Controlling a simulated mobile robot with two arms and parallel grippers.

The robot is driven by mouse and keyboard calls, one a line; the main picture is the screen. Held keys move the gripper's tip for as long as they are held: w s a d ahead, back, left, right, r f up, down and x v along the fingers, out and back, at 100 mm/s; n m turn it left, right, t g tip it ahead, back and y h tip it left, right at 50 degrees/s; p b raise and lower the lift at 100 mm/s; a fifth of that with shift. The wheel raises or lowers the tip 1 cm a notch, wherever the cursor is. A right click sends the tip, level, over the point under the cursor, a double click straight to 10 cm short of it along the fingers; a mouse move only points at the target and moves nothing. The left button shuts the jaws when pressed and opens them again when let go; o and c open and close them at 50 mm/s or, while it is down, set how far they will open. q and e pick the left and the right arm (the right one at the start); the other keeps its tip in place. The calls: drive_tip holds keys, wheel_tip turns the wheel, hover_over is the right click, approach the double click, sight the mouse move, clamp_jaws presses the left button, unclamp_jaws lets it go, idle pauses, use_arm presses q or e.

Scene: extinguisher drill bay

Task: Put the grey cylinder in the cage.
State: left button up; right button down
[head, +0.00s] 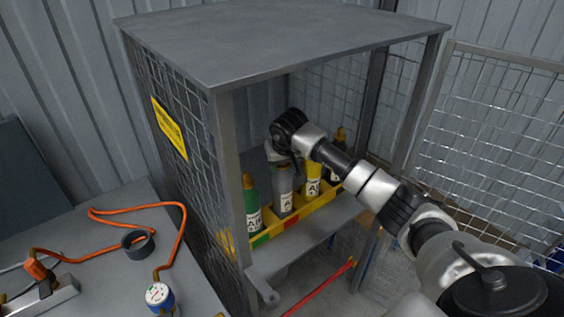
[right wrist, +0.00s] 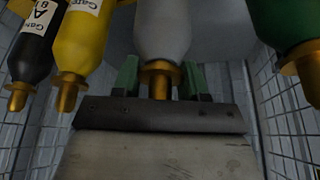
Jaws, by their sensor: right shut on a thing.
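The grey cylinder (head: 283,183) is upright inside the cage (head: 228,165), in line with the yellow rack (head: 322,202), between the green and yellow cylinders. Its lower end is behind the rack's front wall, so I cannot tell whether it rests on the bottom. My right gripper (head: 279,157) reaches in through the open front and is at the cylinder's top. In the right wrist view the green fingers (right wrist: 160,82) are shut on the brass neck of the grey cylinder (right wrist: 164,30). My left gripper is not in view.
A green cylinder (head: 252,203) stands left of the grey one; a yellow cylinder (head: 313,177) and a black one (head: 337,166) stand close on its right. The mesh door (head: 490,130) is open at right. A bench (head: 100,260) with an orange hose (head: 178,235) is at left.

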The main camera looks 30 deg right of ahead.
drive_tip(key=c, duration=0.6)
unclamp_jaws()
drive_tip(key=shift+r, duration=0.1)
drive_tip(key=shift+s+r, duration=0.1)
drive_tip(key=shift+r, duration=0.2)
drive_tip(key=b+v, duration=0.1)
drive_tip(key=v, duration=1)
drive_tip(key=shift+s+a+r, duration=0.1)
drive_tip(key=shift+s+r, duration=0.05)
drive_tip(key=shift+s, duration=0.05)
